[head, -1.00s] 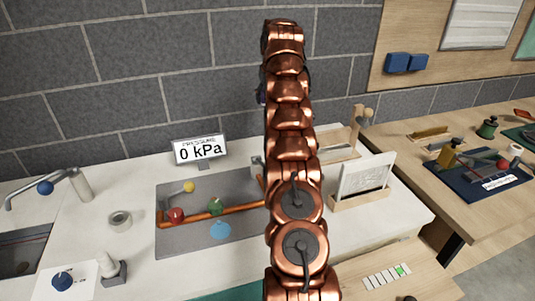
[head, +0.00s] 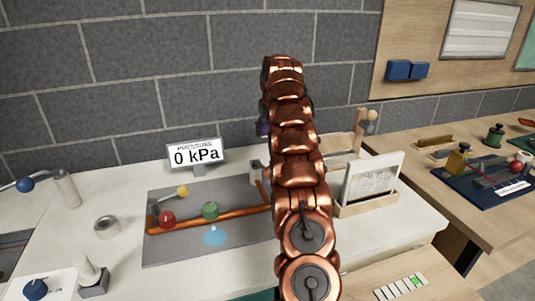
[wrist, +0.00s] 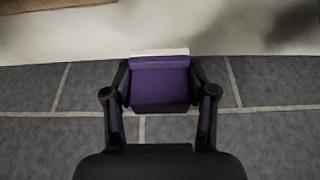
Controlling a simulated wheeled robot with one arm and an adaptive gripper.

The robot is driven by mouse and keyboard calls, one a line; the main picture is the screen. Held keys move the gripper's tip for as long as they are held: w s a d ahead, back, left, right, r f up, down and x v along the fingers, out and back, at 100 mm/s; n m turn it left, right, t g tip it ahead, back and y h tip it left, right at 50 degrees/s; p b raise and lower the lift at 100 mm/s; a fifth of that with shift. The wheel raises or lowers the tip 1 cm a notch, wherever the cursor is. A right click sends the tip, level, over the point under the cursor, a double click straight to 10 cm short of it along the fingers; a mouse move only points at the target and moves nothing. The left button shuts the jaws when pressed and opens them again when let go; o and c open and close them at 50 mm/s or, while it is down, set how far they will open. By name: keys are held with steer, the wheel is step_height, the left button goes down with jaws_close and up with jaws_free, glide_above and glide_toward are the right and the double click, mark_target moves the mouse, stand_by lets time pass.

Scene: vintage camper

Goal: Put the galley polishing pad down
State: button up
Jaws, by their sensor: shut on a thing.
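The polishing pad appears to be the purple block with a pale edge in the wrist view (wrist: 160,84). My gripper (wrist: 160,76) is shut on it, with one dark finger at each side. The background behind it is grey block wall and a pale surface. In the head view my copper arm hides most of the gripper. Only a small dark purple part (head: 263,128) shows at the arm's left side, in front of the wall and above the counter. The pad's underside is hidden.
The white counter (head: 125,180) holds a grey mat (head: 180,250) with copper piping and coloured knobs, a 0 kPa display (head: 195,155), a tape roll (head: 107,226) and a wooden stand with a white panel (head: 372,178). A wooden table stands at right. Bare counter shows left of the mat.

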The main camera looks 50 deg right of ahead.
mark_target(267, 155)
steer(key=shift+f+p, duration=0.55)
steer(key=shift+f, duration=3.85)
steer(key=shift+f, duration=0.15)
steer(key=o, duration=1.3)
steer(key=shift+o, duration=0.2)
steer(key=shift+r, duration=0.25)
steer(key=b+v, duration=0.2)
steer(key=v, duration=1)
steer(key=shift+s+f, duration=0.1)
